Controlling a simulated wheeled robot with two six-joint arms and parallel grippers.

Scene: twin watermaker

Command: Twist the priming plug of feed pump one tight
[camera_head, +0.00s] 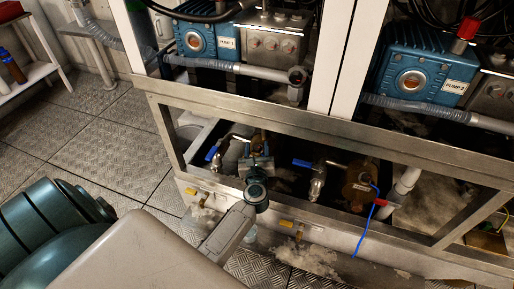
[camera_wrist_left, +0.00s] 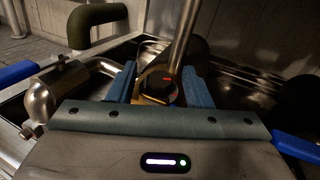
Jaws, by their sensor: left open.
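My left gripper (camera_head: 257,163) reaches down into the open bay under the unit marked PUMP 1. Its blue fingers are apart, one on each side of a dark round plug (camera_wrist_left: 168,92) with a red mark in the left wrist view. I cannot tell whether either finger touches the plug. The plug sits by a brass-coloured pump body (camera_wrist_left: 150,88); in the head view that pump (camera_head: 257,140) is mostly hidden behind the gripper. The plug itself is hidden in the head view. My right gripper is not in view.
Blue-handled valves (camera_head: 212,152) and (camera_head: 317,181) stand on either side of the gripper. A second brown pump (camera_head: 358,184) with a blue wire and red clip is to the right. The steel frame rail (camera_head: 290,122) runs above the bay. A steel pipe (camera_wrist_left: 183,40) rises close behind the plug.

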